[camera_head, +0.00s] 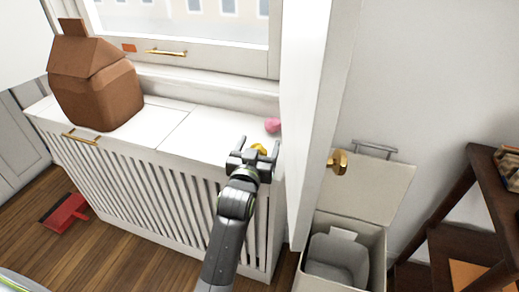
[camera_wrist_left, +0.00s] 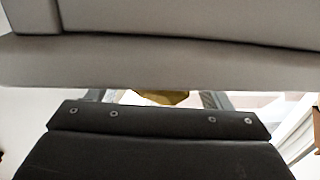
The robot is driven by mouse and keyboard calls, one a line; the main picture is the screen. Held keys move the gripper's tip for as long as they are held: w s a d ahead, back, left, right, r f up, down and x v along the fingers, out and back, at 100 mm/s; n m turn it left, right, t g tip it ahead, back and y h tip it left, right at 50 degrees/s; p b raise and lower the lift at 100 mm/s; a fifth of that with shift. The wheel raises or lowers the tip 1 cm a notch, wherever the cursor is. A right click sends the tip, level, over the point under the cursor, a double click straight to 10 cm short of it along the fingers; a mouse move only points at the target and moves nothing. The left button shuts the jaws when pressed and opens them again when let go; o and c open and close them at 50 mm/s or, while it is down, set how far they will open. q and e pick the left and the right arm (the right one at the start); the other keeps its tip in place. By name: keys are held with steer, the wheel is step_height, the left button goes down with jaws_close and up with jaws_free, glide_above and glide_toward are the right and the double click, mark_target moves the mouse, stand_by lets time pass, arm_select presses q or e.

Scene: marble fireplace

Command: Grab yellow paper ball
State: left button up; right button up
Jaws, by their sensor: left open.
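The yellow paper ball (camera_head: 259,148) lies on the white sill top (camera_head: 203,136), near its right end. My left gripper (camera_head: 256,150) is open, with its two fingers pointing at the ball from the front. In the head view the ball shows between or just beyond the fingertips; contact cannot be told. In the left wrist view a part of the yellow ball (camera_wrist_left: 160,97) shows between the two fingers, mostly hidden by the gripper body. My right gripper is not in view.
A pink paper ball (camera_head: 272,125) lies just behind the yellow one. A brown paper bag (camera_head: 95,90) stands at the sill's left. A white door edge (camera_head: 308,120) stands close on the right, with an open bin (camera_head: 340,255) beyond. A red dustpan (camera_head: 66,210) lies on the floor.

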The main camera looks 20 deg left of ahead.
arm_select(q)
steer(key=shift+s+r, duration=0.15)
steer(key=c, duration=1)
steer(key=shift+c, duration=0.2)
